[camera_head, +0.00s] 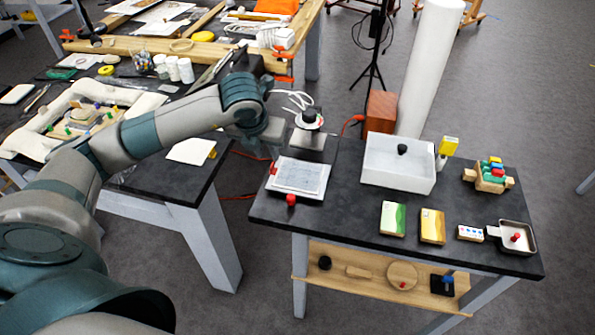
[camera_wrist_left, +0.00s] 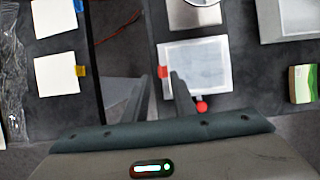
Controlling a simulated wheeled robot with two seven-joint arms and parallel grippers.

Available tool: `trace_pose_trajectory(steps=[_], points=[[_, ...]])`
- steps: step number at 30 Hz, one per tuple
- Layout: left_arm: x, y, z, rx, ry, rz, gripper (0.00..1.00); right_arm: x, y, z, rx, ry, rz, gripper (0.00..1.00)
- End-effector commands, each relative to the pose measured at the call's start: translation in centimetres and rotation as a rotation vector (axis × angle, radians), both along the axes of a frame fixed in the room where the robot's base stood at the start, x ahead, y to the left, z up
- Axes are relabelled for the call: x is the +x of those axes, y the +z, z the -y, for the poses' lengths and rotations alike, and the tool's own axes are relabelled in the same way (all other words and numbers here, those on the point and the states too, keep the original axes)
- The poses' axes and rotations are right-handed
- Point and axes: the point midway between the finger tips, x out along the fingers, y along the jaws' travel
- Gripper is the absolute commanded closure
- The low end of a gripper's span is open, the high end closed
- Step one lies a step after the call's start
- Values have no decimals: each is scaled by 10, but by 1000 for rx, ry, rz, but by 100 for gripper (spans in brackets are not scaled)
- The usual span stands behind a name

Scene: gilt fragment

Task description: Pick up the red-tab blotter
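The red-tab blotter (camera_head: 299,177) is a pale grey-white sheet lying flat on a white board at the left end of the dark right-hand table. Its red tab (camera_head: 273,169) sticks out at its left edge. In the left wrist view the blotter (camera_wrist_left: 198,68) is ahead of the fingers, and its red tab (camera_wrist_left: 162,72) shows between the fingertips. My left gripper (camera_wrist_left: 157,77) is open and empty, with a gap between its fingers. In the head view it hangs above the table's left end, partly blurred into the background. My right gripper is in neither view.
A red knob (camera_head: 291,200) stands at the blotter's front edge. A metal-based device (camera_head: 309,120) stands behind. A white bin (camera_head: 399,163) is to the right. A yellow-tab sheet (camera_head: 190,151) lies on the left table, across a gap. A blue-tab sheet (camera_wrist_left: 54,17) lies there too.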

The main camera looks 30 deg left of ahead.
Motion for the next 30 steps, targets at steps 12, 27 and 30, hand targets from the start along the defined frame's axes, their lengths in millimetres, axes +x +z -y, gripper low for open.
trace_pose_trajectory(steps=[12, 27, 30], points=[[4, -11, -1, 0, 0, 1, 75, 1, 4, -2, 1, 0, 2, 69], [12, -44, -1, 0, 0, -3, 75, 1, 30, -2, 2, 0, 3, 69], [16, -54, -2, -1, 1, -2, 75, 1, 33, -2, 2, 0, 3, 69]])
